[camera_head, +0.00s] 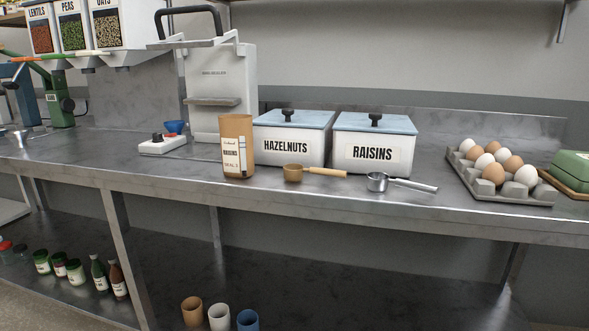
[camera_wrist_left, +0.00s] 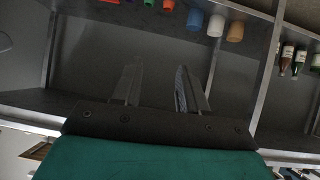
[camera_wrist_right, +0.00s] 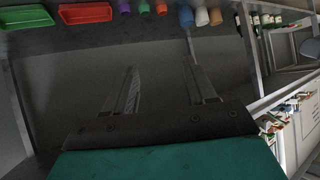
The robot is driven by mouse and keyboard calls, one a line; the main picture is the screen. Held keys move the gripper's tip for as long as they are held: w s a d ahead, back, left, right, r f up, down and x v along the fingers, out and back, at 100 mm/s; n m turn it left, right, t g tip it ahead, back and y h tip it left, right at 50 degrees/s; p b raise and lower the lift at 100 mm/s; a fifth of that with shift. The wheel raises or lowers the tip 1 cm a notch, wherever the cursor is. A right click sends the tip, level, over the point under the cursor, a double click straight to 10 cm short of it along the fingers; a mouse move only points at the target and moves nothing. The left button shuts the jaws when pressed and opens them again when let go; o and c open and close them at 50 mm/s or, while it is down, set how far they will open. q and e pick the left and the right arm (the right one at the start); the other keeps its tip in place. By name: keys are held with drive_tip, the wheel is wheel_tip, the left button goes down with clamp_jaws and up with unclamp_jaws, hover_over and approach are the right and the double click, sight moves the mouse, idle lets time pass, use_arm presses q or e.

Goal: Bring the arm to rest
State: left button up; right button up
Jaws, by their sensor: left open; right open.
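Neither arm shows in the head view. My left gripper (camera_wrist_left: 155,90) shows in the left wrist view, with its two fingers apart and nothing between them. My right gripper (camera_wrist_right: 160,88) shows in the right wrist view, also with fingers apart and empty. Both grippers face the dark space under the steel counter (camera_head: 345,200), clear of any object.
On the counter stand a kraft raisins bag (camera_head: 236,148), a hazelnuts box (camera_head: 290,142), a raisins box (camera_head: 374,146), a brass scoop (camera_head: 293,173), a steel scoop (camera_head: 378,182) and an egg tray (camera_head: 508,193). Cups (camera_head: 219,317) and jars (camera_head: 75,271) stand on the lower shelf.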

use_arm(q)
drive_tip(key=s+a+r+y+p, duration=0.1)
drive_tip(key=a+r+p, duration=0.3)
drive_tip(key=r+p, duration=0.9)
drive_tip(key=s+p, duration=0.1)
drive_tip(key=p, duration=0.3)
drive_tip(key=shift+p, duration=0.4)
use_arm(e)
drive_tip(key=s+d+r+h, duration=0.1)
drive_tip(key=d+r, duration=0.3)
drive_tip(key=r, duration=0.9)
drive_tip(key=shift+s+r, duration=0.15)
drive_tip(key=shift+r, duration=0.15)
